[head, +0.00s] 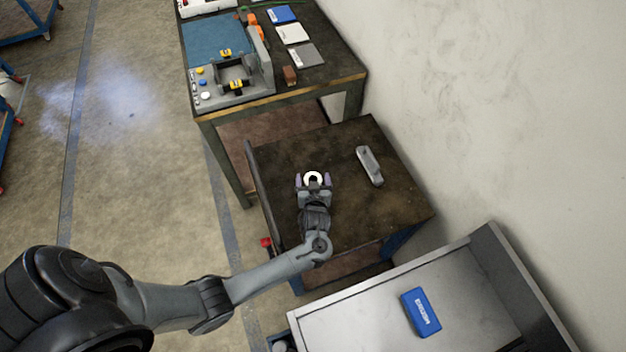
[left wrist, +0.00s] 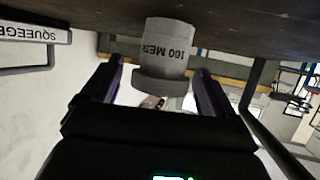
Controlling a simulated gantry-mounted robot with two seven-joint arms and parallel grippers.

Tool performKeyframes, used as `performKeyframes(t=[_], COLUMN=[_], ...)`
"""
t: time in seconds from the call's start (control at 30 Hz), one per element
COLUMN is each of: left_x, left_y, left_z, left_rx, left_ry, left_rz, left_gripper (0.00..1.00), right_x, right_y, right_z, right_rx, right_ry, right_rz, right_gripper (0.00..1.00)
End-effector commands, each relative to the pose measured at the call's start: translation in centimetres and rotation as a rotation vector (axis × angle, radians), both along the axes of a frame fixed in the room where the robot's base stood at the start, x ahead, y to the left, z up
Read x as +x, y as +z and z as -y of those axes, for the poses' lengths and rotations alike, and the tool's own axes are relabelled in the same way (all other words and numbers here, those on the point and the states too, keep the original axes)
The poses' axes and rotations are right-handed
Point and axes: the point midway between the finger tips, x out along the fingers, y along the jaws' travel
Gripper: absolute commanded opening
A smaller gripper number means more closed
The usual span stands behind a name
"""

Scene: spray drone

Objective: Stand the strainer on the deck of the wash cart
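The strainer (left wrist: 166,50) is a grey cylinder with a wider flange and the print "160 MESH". In the head view its top is a white ring (head: 313,175) over the dark-topped cart (head: 345,215). It appears to stand upright on that top. My left gripper (head: 313,182) reaches in low, with its two purple fingers either side of the strainer. The left wrist view, which is upside down, shows the gripper (left wrist: 160,85) open, with a gap beside the flange. My right gripper is not in view. I cannot tell from a label which cart is the wash cart.
A pale metal-topped bench (head: 360,315) with a blue pack (head: 420,312) is at lower right. A workbench (head: 290,90) with a device and several cards stands behind. The wall closes the right side.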

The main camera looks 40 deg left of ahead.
Motion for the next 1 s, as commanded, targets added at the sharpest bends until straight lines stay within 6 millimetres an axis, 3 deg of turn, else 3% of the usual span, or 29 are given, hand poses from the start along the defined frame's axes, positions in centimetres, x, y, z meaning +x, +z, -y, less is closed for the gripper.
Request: performKeyframes(t=[0.37, 1.0], left_x=[-0.7, -7.4], left_y=[0.8, 4.6], left_z=[0.8, 7.2], left_rx=[-0.002, -0.001], left_ry=[-0.001, -0.001], left_rz=[0.000, 0.000], left_gripper=[0.88, 0.88], right_x=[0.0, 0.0], right_y=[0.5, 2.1], right_z=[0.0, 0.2], right_rx=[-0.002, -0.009], right_ry=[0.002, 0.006], right_rz=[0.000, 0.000], right_gripper=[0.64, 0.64])
